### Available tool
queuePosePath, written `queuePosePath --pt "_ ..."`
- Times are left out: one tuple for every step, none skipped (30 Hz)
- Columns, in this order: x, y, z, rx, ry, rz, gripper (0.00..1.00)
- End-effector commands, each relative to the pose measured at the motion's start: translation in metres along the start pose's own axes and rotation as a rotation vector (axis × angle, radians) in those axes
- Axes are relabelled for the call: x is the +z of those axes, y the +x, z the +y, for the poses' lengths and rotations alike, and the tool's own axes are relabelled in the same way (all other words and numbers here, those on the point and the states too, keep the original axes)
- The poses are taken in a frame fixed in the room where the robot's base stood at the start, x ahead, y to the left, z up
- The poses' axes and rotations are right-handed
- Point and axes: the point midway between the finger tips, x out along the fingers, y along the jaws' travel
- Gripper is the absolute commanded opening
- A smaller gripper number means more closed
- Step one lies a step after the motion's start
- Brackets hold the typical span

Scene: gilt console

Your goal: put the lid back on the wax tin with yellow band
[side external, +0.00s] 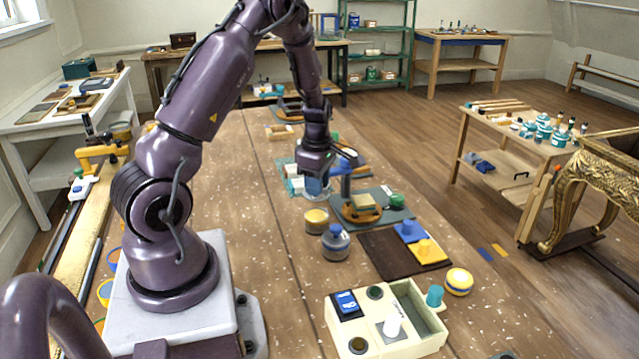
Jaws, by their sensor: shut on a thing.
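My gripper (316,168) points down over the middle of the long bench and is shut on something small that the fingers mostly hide. A pale blue, see-through-looking object (317,188) shows directly under the jaws; I cannot tell whether it is the held thing. A short round tin (316,221) with a yellowish top and band stands upright just in front of the gripper. It looks lidless, with tan wax showing, but the detail is small. A blue-grey jar (336,243) with a blue top stands beside it.
A green-grey mat (398,214) with a wooden tool lies right of the gripper. A dark brown board (378,256) holds blue and yellow blocks. A cream organiser box (430,322) stands at the front. The bench left of the tins is clear.

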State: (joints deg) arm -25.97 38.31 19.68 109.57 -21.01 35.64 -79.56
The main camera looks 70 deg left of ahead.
Motion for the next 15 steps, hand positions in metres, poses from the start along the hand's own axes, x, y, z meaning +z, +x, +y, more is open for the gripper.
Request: queuePosePath --pt "0.0 0.005 0.0 -0.002 -0.001 0.0 0.05" --pt "0.0 0.008 -0.001 -0.003 -0.001 0.0 0.05" --pt "0.0 0.013 -0.001 -0.003 0.0 0.0 0.05" --pt "0.0 0.015 -0.001 -0.002 0.0 0.0 0.05" --pt "0.0 0.018 -0.001 -0.002 -0.001 0.0 0.05" --pt "0.0 0.023 -0.001 -0.003 -0.001 0.0 0.05" --pt "0.0 0.026 -0.001 -0.002 -0.001 0.0 0.05" --pt "0.0 0.028 -0.001 -0.002 -0.001 0.0 0.05" --pt "0.0 0.032 -0.001 -0.002 0.0 -0.001 0.05" --pt "0.0 0.035 -0.001 -0.002 0.0 0.0 0.05" --pt "0.0 0.037 -0.001 -0.002 0.0 0.0 0.05" --pt "0.001 0.04 0.0 -0.001 0.0 0.0 0.05" --pt "0.001 0.042 0.0 0.0 -0.001 0.0 0.05" --pt "0.001 0.043 0.0 0.0 -0.001 0.0 0.05" --pt "0.001 0.046 0.0 -0.001 -0.001 -0.001 0.05"
